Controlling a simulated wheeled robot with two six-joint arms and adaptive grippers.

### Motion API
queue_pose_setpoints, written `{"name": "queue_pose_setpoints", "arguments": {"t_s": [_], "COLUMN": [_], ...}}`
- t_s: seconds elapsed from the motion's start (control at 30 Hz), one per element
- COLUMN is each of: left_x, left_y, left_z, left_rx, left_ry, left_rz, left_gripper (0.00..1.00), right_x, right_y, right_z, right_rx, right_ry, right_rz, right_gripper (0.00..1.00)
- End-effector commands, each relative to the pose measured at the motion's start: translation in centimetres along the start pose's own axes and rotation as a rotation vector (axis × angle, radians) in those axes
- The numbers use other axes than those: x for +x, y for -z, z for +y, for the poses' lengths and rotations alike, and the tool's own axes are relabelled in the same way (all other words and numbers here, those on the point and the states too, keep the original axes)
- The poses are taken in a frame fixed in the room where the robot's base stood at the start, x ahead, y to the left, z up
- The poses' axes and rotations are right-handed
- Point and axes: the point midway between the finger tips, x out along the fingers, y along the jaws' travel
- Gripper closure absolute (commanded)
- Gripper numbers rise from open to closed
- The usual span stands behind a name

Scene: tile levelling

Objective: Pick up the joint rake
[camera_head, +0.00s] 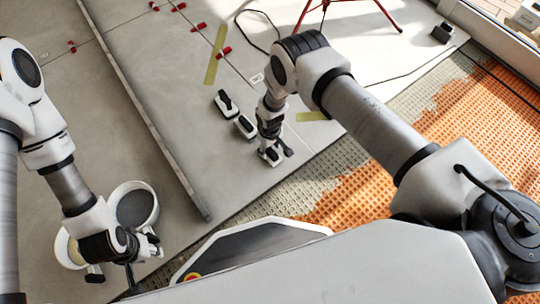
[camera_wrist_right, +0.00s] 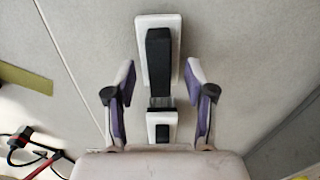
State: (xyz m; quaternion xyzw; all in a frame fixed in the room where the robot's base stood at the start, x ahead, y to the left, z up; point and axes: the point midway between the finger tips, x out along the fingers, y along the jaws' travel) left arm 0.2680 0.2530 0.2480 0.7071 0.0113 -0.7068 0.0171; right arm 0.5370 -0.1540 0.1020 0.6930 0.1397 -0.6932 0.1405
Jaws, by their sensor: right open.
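My right gripper (camera_head: 272,154) is low over the grey tiled floor, pointing down. In the right wrist view its two fingers (camera_wrist_right: 163,100) are spread apart, with a white and black hand tool between them, likely the joint rake (camera_wrist_right: 158,58). The tool has a white body, a long black grip and a grey metal part near a smaller white end. I see a gap on both sides, so neither finger touches it.
Two white buckets (camera_head: 136,207) (camera_head: 66,250) stand near my left gripper. A long bar (camera_head: 165,140) crosses the floor. Orange matting (camera_head: 470,120) lies right; a red tripod (camera_head: 325,5) stands behind.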

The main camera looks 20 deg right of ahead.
Motion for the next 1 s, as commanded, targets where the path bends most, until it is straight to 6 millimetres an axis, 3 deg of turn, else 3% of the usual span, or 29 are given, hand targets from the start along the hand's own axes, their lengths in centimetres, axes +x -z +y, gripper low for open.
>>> {"name": "queue_pose_setpoints", "arguments": {"t_s": [0.03, 0.07, 0.27, 0.3, 0.43, 0.47, 0.83, 1.0], "left_x": [1.1, 1.2, 1.0, 1.0, 1.0, 1.0, 0.8, -0.1], "left_y": [0.0, 0.0, 0.0, 0.0, 0.0, 0.0, 0.0, 0.0], "left_z": [0.0, 0.0, 0.0, 0.0, 0.0, 0.0, 0.0, 0.0], "left_rx": [0.000, 0.000, 0.001, 0.001, 0.001, 0.001, 0.001, 0.001], "left_ry": [0.000, 0.000, 0.000, 0.000, 0.000, 0.000, 0.000, 0.000], "left_rz": [0.000, 0.000, 0.001, 0.001, 0.001, 0.001, 0.001, 0.001], "left_gripper": [0.60, 0.60, 0.60, 0.60, 0.60, 0.60, 0.60, 0.60], "right_x": [1.5, 1.8, 1.7, 1.7, 1.7, 1.7, 1.5, 0.5], "right_y": [0.0, 0.0, 0.0, 0.0, 0.0, 0.0, 0.0, -0.1], "right_z": [0.0, 0.0, 0.1, 0.1, 0.1, 0.1, 0.1, 0.1], "right_rx": [0.001, 0.001, 0.001, 0.002, 0.002, 0.002, 0.002, 0.003], "right_ry": [0.000, 0.000, -0.001, 0.000, 0.000, 0.000, 0.000, -0.001], "right_rz": [0.001, 0.000, 0.001, 0.001, 0.001, 0.001, 0.001, 0.002], "right_gripper": [0.46, 0.46, 0.46, 0.49, 0.95, 1.00, 1.00, 1.00]}}
